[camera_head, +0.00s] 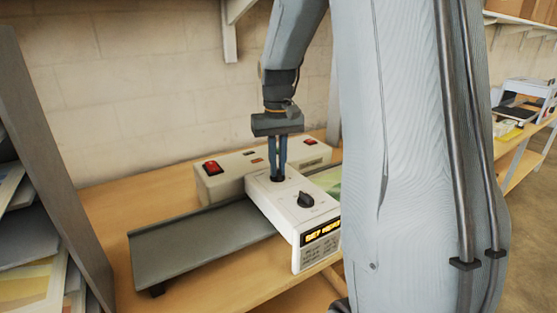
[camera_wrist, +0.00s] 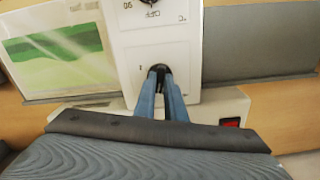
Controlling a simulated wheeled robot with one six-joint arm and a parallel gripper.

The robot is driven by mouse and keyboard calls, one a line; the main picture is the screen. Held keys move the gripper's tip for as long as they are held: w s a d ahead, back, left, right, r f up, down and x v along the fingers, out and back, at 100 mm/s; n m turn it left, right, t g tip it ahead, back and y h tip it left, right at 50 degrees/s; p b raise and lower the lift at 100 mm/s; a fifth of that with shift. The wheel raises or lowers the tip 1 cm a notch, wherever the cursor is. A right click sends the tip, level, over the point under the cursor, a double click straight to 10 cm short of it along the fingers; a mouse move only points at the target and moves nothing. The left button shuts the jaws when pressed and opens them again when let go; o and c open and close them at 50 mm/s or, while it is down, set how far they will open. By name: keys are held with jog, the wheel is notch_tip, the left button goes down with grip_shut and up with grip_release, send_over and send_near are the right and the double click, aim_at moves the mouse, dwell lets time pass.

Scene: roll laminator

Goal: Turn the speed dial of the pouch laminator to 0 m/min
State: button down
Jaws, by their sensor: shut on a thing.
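The pouch laminator (camera_head: 230,187) stands on the wooden bench, with a white control box (camera_head: 272,200) across its front. A black dial (camera_head: 305,200) on the box's top is free, and it shows at the top edge of the wrist view (camera_wrist: 149,2). My gripper (camera_head: 279,172) points down at the far end of the box. In the wrist view my gripper (camera_wrist: 160,78) is shut on a second black knob (camera_wrist: 158,68). The fingers hide much of that knob, and its pointer and scale are too small to read. I cannot tell which knob is the speed dial.
A grey tray (camera_head: 165,260) extends left of the control box. A red switch (camera_head: 212,168) is on the laminator's left end. A display (camera_head: 321,232) is on the box's front. A green-and-white sheet (camera_wrist: 60,50) lies beside the box. A shelf with papers (camera_head: 40,280) is at left.

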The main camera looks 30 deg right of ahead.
aim_at(278, 170)
jog(key=shift+r+n+p, duration=0.1)
jog(key=shift+n+p, duration=0.5)
jog(key=shift+n, duration=1)
jog(key=c, duration=1.8)
grip_release()
jog(key=shift+r+b, duration=0.95)
jog(key=shift+r, duration=2.95)
